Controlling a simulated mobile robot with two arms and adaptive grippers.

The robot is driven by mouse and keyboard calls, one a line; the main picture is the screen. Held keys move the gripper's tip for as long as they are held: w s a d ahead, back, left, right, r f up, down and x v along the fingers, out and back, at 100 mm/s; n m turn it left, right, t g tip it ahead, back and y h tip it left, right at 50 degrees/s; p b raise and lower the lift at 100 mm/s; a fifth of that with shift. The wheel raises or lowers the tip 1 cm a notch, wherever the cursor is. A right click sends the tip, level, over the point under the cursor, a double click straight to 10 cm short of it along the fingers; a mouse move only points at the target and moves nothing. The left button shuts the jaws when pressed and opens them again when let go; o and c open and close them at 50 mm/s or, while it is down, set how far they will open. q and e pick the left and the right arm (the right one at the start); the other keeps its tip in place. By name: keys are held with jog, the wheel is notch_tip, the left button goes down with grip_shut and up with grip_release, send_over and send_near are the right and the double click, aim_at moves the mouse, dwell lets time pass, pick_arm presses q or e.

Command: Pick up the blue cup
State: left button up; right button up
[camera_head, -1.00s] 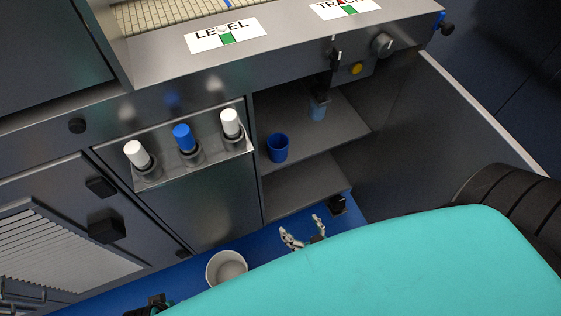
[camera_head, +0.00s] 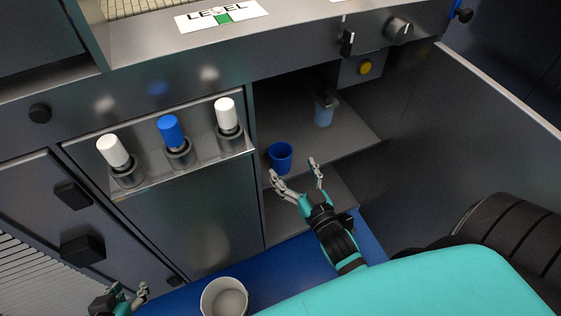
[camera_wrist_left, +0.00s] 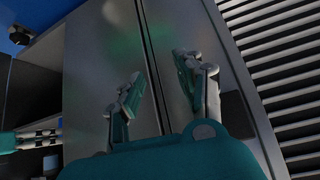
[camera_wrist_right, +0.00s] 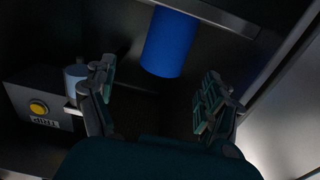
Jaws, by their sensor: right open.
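The blue cup (camera_head: 281,156) stands upright on the upper shelf (camera_head: 340,142) inside the open cabinet. In the right wrist view the cup (camera_wrist_right: 168,44) is ahead of the fingers, apart from them. My right gripper (camera_head: 297,178) is open and empty in front of and slightly below the cup. It also shows in the right wrist view (camera_wrist_right: 160,97). My left gripper (camera_head: 130,297) is low at the left of the head view, away from the cup. In the left wrist view its fingers (camera_wrist_left: 160,85) are apart, with nothing between them, facing grey cabinet fronts.
A translucent light-blue container (camera_head: 324,115) stands farther back on the shelf. White and blue cylinders, including a blue one (camera_head: 171,131), sit in holders left of the opening. A white bucket (camera_head: 224,297) is on the blue floor. A door panel (camera_head: 470,130) bounds the right.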

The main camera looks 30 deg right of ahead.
aim_at(285, 161)
jog(key=shift+w, duration=1.35)
jog(key=w+b, duration=0.1)
jog(key=w, duration=0.3)
jog(key=shift+b, duration=0.3)
pick_arm(q)
jog(key=w+r+t, duration=0.1)
jog(key=w+r, duration=0.1)
jog(key=w+d+r+t+h, duration=0.1)
jog(key=w+r+t, duration=0.1)
jog(key=w+d+r+t, duration=0.1)
jog(key=w+r+t, duration=0.1)
jog(key=shift+d, duration=0.25)
pick_arm(e)
jog(key=shift+w+r, duration=0.1)
jog(key=shift+w, duration=0.15)
jog(key=shift+c, duration=0.3)
jog(key=c, duration=1.2)
pick_arm(q)
jog(key=shift+f, duration=0.1)
